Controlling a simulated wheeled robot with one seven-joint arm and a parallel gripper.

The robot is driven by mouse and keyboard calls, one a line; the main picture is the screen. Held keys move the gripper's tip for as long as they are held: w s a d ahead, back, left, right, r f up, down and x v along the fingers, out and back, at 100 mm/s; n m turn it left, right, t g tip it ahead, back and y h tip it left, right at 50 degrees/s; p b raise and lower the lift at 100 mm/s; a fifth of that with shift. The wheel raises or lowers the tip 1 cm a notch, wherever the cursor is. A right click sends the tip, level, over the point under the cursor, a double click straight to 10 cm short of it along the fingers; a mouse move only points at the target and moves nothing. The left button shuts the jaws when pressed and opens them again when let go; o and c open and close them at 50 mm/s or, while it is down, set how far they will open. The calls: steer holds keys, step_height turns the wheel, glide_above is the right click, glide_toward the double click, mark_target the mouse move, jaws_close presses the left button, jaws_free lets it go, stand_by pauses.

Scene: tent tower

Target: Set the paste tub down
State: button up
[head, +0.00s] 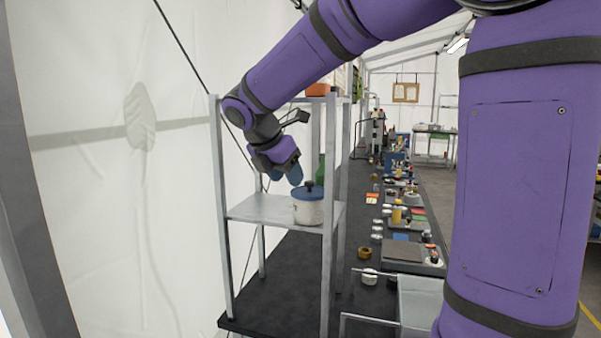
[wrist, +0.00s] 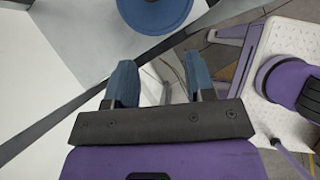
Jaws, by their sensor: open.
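The paste tub, a pale round tub (head: 308,210) with a blue lid, stands upright on the grey metal shelf (head: 262,208) in the head view, near its right side. In the wrist view its round blue lid (wrist: 155,12) shows at the top edge, partly cut off, beyond my fingertips. My gripper (head: 285,174) is open, with blue fingers, above and slightly left of the tub. In the wrist view the space between the fingers (wrist: 160,85) is empty, and they look apart from the lid.
A green bottle (head: 321,168) stands behind the tub. Rack posts (head: 219,200) flank the shelf, and an orange item (head: 318,89) sits on the level above. A dark bench (head: 385,215) with many small items runs back on the right. The shelf's left part is clear.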

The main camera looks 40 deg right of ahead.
steer(key=s+a, duration=0.2)
steer(key=a, duration=0.3)
steer(key=s+f+m+t+y, duration=0.1)
steer(key=s+m+y, duration=0.2)
steer(key=s+m, duration=0.7)
steer(key=s+f+m+t+y, duration=0.2)
steer(key=s+m+y, duration=0.1)
steer(key=s+m, duration=0.8)
steer(key=shift+s+t, duration=0.3)
steer(key=shift+s, duration=0.4)
steer(key=shift+a+f, duration=0.1)
